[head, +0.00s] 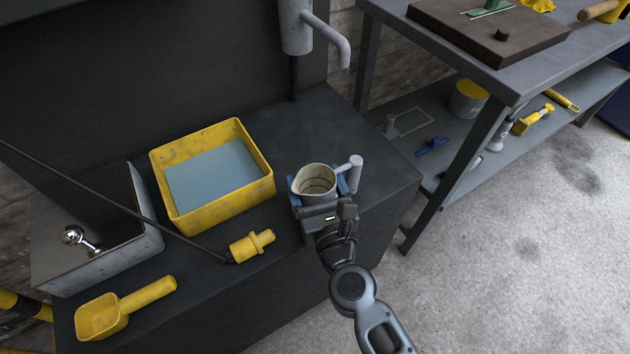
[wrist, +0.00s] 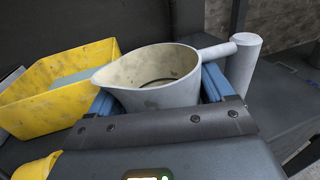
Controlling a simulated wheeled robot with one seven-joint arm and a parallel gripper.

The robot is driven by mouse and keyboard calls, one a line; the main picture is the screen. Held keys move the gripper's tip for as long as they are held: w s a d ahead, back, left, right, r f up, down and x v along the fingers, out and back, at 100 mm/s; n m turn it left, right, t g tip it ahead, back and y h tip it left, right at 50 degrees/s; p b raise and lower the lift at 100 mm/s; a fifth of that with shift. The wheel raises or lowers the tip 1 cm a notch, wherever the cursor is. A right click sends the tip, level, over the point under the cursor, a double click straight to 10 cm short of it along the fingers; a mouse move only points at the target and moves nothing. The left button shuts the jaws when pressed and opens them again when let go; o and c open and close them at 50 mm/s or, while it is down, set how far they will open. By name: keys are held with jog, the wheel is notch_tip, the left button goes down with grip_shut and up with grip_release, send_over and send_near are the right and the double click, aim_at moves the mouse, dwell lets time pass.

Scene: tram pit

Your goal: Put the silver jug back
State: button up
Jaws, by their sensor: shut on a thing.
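The silver jug (head: 316,181) is light grey with a pouring lip and a side handle. It is upright over the right part of the dark bench top. My gripper (head: 318,196) is shut on it, with blue fingers on either side of its body. In the wrist view, the jug (wrist: 160,82) fills the middle, its lip to the left and its handle to the upper right. The blue fingers of my gripper (wrist: 158,100) flank it. The jug's base is hidden behind the gripper, so I cannot tell whether it touches the bench.
A yellow tub (head: 222,205) of bluish liquid stands left of the jug. A yellow plug on a cable (head: 252,246), a yellow scoop (head: 118,308) and a grey box (head: 150,240) are further left. A grey spout (head: 340,48) hangs behind. Bare bench (head: 375,150) lies right of the jug.

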jog(key=shift+f+b, duration=0.6)
jog(key=shift+b, duration=0.05)
jog(key=o, duration=1.2)
jog(key=shift+o, duration=0.2)
jog(key=v, duration=0.7)
jog(key=shift+s, duration=0.4)
jog(key=shift+d, duration=0.1)
